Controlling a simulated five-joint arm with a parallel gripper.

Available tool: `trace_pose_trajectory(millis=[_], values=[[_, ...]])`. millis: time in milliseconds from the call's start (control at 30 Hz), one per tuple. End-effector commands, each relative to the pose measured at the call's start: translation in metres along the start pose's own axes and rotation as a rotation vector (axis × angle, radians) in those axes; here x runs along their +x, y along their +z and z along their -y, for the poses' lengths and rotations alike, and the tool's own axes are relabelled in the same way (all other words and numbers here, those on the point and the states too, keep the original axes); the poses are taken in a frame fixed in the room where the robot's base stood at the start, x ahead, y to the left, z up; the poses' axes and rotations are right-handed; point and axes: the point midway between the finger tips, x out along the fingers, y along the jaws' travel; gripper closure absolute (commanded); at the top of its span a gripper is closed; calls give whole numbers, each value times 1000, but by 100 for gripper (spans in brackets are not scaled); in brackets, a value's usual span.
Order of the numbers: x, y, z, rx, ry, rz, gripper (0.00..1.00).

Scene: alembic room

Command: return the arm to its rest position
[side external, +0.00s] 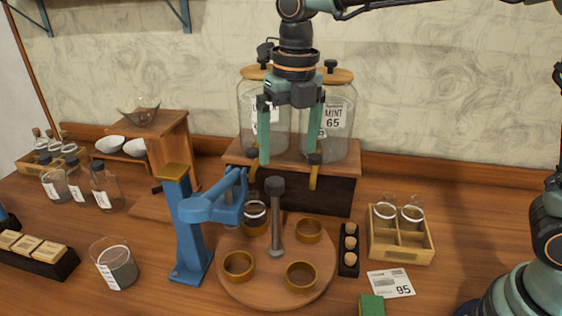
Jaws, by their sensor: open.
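My gripper (289,158) hangs from above in the middle of the side external view, its two green fingers pointing down. The fingers are spread wide apart with nothing between them. It is in front of two large glass jars (340,125) with wooden lids, the right one labelled "MINT 65". The fingertips are above the round wooden turntable (272,287) and partly cover the jars. My arm rises out of the top of the picture.
A blue stand (186,225) is left of the turntable, which bears several brass rings (238,265) and a grey post (276,220). A wooden crate (402,253) with small glasses is at right. A glass beaker (118,268) is at left. The air beside my gripper looks clear.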

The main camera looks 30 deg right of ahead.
Motion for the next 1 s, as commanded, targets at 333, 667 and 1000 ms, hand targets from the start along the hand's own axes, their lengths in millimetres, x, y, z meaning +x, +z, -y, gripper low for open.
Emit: trace_pose_trajectory(millis=[333, 667, 1000], values=[[-22, -21, 67, 937, 105, 103, 0], [-24, -51, 121, 1827, 287, 135, 0], [-10, -83, 164, 2662, 551, 63, 0]])
